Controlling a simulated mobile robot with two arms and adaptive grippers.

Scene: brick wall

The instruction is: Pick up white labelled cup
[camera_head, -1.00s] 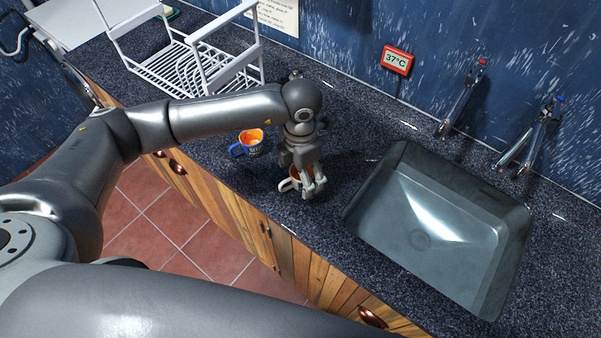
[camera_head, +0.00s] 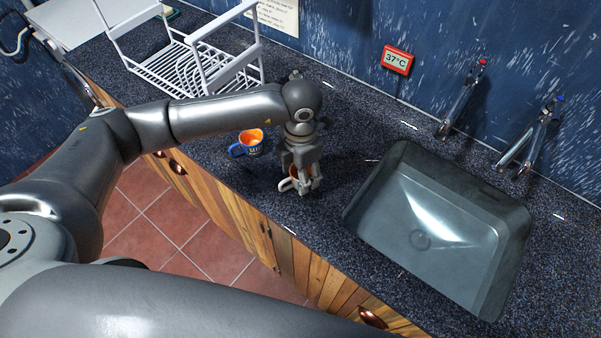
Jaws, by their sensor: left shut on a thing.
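A white cup (camera_head: 286,184) with a reddish-brown inside is on the dark counter in the head view, left of the sink. Its handle side shows to the left; the rest is largely hidden behind the fingers, and I cannot see a label on it. My left gripper (camera_head: 307,187) points down over the cup and is shut on it. I cannot tell whether the cup touches the counter. My right gripper is not in view.
The sink (camera_head: 420,240) with two taps (camera_head: 462,98) is at the right. The counter's front edge is near the cup.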

